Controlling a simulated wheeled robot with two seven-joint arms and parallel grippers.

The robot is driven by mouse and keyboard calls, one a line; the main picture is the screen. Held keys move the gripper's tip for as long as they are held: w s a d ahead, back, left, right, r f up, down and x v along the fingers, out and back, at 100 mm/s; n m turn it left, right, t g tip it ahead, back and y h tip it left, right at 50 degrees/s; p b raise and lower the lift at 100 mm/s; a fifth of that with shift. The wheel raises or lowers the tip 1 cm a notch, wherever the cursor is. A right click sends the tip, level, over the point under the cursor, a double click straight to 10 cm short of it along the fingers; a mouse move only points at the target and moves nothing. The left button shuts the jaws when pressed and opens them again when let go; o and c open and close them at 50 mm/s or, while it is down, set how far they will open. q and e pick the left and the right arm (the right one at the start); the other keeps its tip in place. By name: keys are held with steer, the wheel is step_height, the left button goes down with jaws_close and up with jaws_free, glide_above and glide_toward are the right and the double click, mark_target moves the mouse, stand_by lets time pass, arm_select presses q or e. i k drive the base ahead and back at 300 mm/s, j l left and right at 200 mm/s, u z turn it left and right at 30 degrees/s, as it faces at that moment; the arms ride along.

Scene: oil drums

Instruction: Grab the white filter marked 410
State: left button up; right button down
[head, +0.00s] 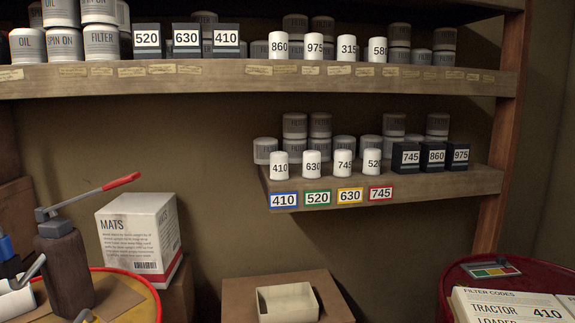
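The white filter marked 410 (279,165) stands upright on the lower shelf (400,187) near its left end. To its right stand white filters marked 630 (311,164), 745 (343,163) and 520 (373,163). A blue-bordered 410 label (284,200) is on the shelf's front edge below the 410 filter. A dark box marked 410 (226,40) is on the upper shelf. A codes sheet (512,306) at the lower right reads "TRACTOR 410". Neither of my grippers is in view.
Grey cans (265,151) stand close behind the white filters. Dark boxes (406,157) fill the shelf's right end. The upper shelf (150,79) hangs above. Below are a cardboard box (240,290) with an open tray (287,302), a MATS box (140,235) and a red drum (455,280).

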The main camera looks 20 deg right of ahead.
mark_target(279, 160)
steer(key=i+z, duration=0.25)
steer(key=z, duration=0.15)
steer(key=i+z, duration=0.2)
steer(key=z, duration=0.2)
steer(key=i+z, duration=0.4)
steer(key=i, duration=0.15)
